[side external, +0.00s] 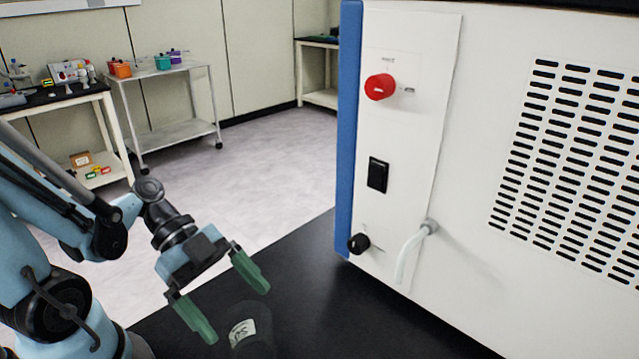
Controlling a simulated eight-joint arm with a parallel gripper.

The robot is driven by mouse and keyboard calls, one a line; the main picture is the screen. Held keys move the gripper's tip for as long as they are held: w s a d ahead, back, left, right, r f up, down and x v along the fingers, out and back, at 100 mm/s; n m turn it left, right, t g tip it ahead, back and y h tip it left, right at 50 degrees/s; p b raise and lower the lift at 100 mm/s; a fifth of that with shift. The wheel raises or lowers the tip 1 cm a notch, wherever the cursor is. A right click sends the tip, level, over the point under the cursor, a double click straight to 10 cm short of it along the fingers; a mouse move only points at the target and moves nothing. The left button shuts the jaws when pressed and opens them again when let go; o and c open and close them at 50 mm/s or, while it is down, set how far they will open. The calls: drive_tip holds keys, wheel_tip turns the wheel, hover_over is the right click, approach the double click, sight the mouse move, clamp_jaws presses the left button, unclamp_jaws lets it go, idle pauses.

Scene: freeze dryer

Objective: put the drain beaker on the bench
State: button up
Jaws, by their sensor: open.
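The drain beaker (252,333) is clear and stands on the black bench (320,300) at the bottom of the view. It has a white label with dark print, and its lower part is cut off by the picture's edge. My gripper (228,302) has two green fingers spread wide apart, with nothing held between them. The fingers are above and to the left of the beaker, close to its rim. I cannot tell whether they touch it.
The white freeze dryer (480,150) fills the right side, with a red knob (380,87), a black switch (377,174), a black valve knob (359,243) and a pale drain tube (408,257). Free bench lies between beaker and dryer. A cart (175,135) stands far behind.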

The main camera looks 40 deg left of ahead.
drive_tip(key=shift+x, duration=1.25)
drive_tip(key=shift+c, duration=0.3)
drive_tip(key=c, duration=1.5)
drive_tip(key=shift+r, duration=0.2)
drive_tip(key=shift+r, duration=4.65)
drive_tip(key=w+a+f+n+t+y, duration=0.45)
drive_tip(key=w+n+t, duration=0.2)
drive_tip(key=n, duration=0.25)
drive_tip(key=w+a+r+n+t+y, duration=0.2)
drive_tip(key=w+a+r+n+y, duration=0.2)
drive_tip(key=w+r+n+y, duration=0.2)
drive_tip(key=shift+w+a+n, duration=0.2)
drive_tip(key=shift+w+n, duration=0.2)
drive_tip(key=shift+w, duration=0.15)
